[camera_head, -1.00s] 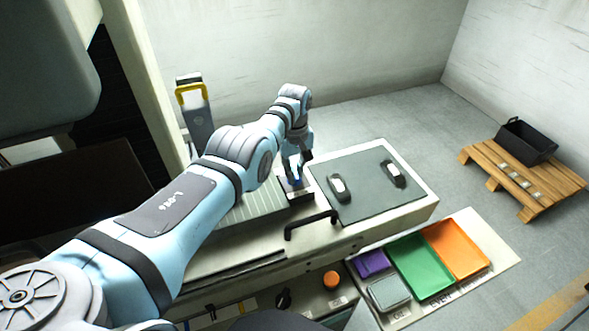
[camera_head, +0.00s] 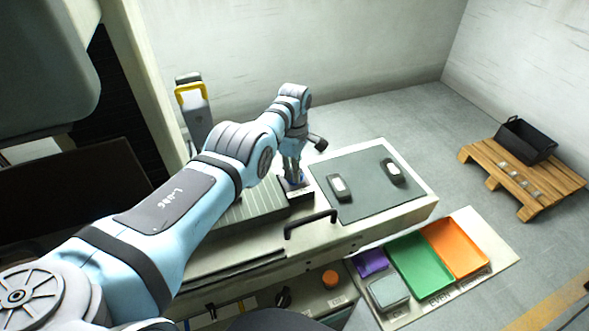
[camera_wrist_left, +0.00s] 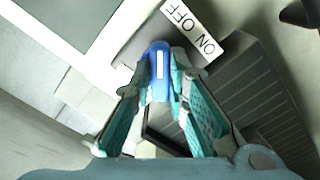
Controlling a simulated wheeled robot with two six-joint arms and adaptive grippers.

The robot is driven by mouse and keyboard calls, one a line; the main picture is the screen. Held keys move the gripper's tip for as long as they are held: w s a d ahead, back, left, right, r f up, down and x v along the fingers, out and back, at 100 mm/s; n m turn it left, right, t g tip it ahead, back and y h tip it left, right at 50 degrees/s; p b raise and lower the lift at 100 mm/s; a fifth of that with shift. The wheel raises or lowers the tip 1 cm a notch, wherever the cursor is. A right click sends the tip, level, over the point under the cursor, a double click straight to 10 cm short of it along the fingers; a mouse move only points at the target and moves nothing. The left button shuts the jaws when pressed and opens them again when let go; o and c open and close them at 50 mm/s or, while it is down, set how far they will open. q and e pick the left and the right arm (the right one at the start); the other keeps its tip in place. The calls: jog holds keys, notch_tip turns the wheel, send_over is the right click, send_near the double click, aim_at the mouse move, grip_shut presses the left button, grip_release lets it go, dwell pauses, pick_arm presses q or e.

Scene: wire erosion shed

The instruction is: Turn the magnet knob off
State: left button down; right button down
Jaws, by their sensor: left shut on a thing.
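The magnet knob (camera_wrist_left: 158,72) is blue with a white line along its top. In the left wrist view it sits between the fingers of my left gripper (camera_wrist_left: 160,92), which is shut on it. The white line runs nearly straight up that picture. A white ON/OFF label (camera_wrist_left: 191,28) lies beside the knob, with OFF at its upper left end and ON at its lower right end. In the head view my left gripper (camera_head: 293,176) points down at the knob's dark block (camera_head: 298,193), and the fingers mostly hide the knob. My right gripper is not in view.
The ribbed plate (camera_head: 250,208) adjoins the block. A grey mat (camera_head: 362,208) with two dark objects lies to the right, and a black handle (camera_head: 311,224) stands in front. Coloured trays (camera_head: 420,268) lie lower right. A pallet (camera_head: 480,160) with a black bin (camera_head: 527,141) stands far right.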

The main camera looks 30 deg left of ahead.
pick_arm(q)
jog(key=shift+a, duration=0.1)
dwell(0.4)
jog(key=c, duration=1.6)
grip_release()
jog(key=shift+o, duration=0.2)
notch_tip(320, 180, up, 12)
